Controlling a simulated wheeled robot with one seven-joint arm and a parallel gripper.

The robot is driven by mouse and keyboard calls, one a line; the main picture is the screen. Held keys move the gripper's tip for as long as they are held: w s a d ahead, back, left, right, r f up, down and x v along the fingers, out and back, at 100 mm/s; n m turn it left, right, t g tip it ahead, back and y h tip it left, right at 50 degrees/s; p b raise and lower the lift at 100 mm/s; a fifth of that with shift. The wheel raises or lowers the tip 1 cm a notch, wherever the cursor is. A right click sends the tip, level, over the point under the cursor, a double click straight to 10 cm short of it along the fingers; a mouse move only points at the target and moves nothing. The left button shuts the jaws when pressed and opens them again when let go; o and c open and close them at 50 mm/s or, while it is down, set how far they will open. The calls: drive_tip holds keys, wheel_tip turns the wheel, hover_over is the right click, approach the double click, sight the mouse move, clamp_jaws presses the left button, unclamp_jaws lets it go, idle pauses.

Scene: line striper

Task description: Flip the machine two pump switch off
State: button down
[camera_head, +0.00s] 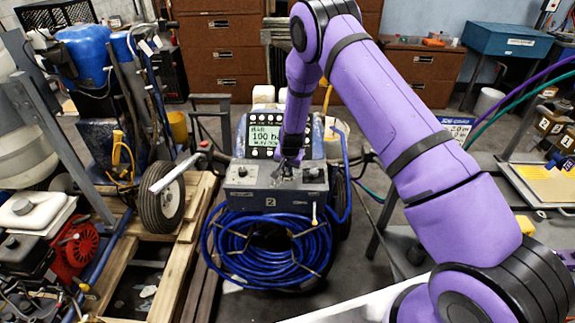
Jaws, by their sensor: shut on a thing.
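Machine two is the striper in the middle, with a grey control box (245,180) marked "2" on its front. A display (265,134) reading "100" stands behind the box. A coil of blue hose (225,250) hangs below it. My purple arm reaches in from the right, and my gripper (286,171) points down at the top of the control box. Its jaws are small and dark here, shut on what appears to be the pump switch. The switch itself is mostly hidden by the jaws, and its position cannot be read.
Another machine with a blue tank (88,55) and a wheel (160,205) stands at left by a wooden pallet (190,225). A red engine (75,245) is at lower left. Brown cabinets (222,60) line the back. A metal table (500,190) stands at right.

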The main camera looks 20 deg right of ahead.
drive_tip(key=t, duration=0.1)
drive_tip(key=s+t, duration=0.1)
drive_tip(key=t+h, duration=0.1)
drive_tip(key=t, duration=0.1)
drive_tip(key=shift+s+a+f, duration=0.1)
drive_tip(key=shift+s+a, duration=0.15)
drive_tip(key=shift+a, duration=0.1)
drive_tip(key=shift+s+a+t+h, duration=0.1)
drive_tip(key=shift+s+t+h, duration=0.1)
drive_tip(key=shift+t, duration=0.35)
drive_tip(key=shift+s+t+h, duration=0.1)
drive_tip(key=shift+t+h, duration=0.1)
drive_tip(key=shift+t, duration=0.35)
drive_tip(key=c, duration=1.1)
unclamp_jaws()
drive_tip(key=shift+f, duration=0.1)
drive_tip(key=shift+o, duration=0.2)
drive_tip(key=shift+s, duration=0.1)
drive_tip(key=v, duration=1)
drive_tip(key=shift+s+r, duration=0.2)
drive_tip(key=shift+s, duration=0.1)
drive_tip(key=shift+a+r, duration=0.1)
